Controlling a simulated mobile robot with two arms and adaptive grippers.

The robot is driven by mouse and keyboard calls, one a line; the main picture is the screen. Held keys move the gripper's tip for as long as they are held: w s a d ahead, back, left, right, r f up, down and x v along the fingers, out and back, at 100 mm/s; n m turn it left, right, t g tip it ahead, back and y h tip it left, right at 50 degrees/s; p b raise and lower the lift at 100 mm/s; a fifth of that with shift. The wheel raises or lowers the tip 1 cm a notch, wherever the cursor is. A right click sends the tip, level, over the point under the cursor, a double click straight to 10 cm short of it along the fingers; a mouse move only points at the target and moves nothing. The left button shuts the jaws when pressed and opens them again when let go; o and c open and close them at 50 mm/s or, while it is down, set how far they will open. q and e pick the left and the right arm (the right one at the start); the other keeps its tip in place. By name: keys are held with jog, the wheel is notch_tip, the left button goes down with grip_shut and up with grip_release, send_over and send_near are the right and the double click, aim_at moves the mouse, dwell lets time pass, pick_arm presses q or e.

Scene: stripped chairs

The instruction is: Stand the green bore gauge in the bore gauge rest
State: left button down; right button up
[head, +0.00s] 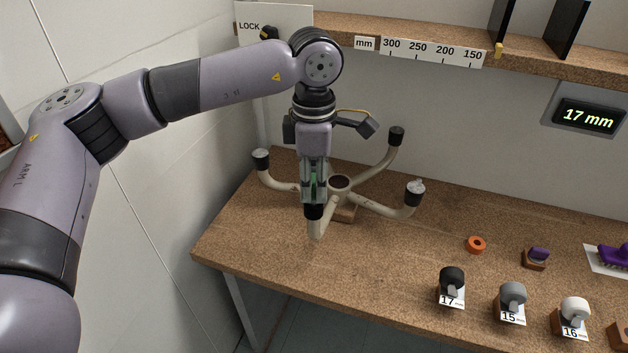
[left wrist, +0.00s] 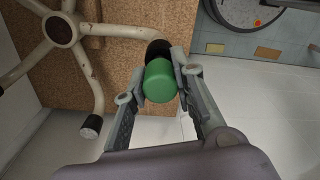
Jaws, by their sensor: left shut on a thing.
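My left gripper (head: 314,198) points down, shut on the green bore gauge (left wrist: 160,82), whose rounded end shows between the fingers in the left wrist view. In the head view, only a thin green strip of it shows. Directly below is the black upturned tip (head: 313,212) of a chair base leg. I cannot tell whether the gauge sits inside this tip or just above it. A display (head: 588,115) reads 17 mm. I cannot tell for certain which item is the bore gauge rest. My right gripper is not in view.
The beige chair base (head: 374,207) stands on the cork-brown bench (head: 290,262). Casters labelled 17 (head: 452,280), 15 (head: 513,297) and 16 (head: 575,311) line the front. A shelf (head: 420,42) overhangs behind.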

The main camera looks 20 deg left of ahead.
aim_at(315, 178)
pick_arm(q)
jog(key=shift+r+p, duration=1.15)
jog(key=shift+r, duration=1.05)
jog(key=shift+d, duration=0.1)
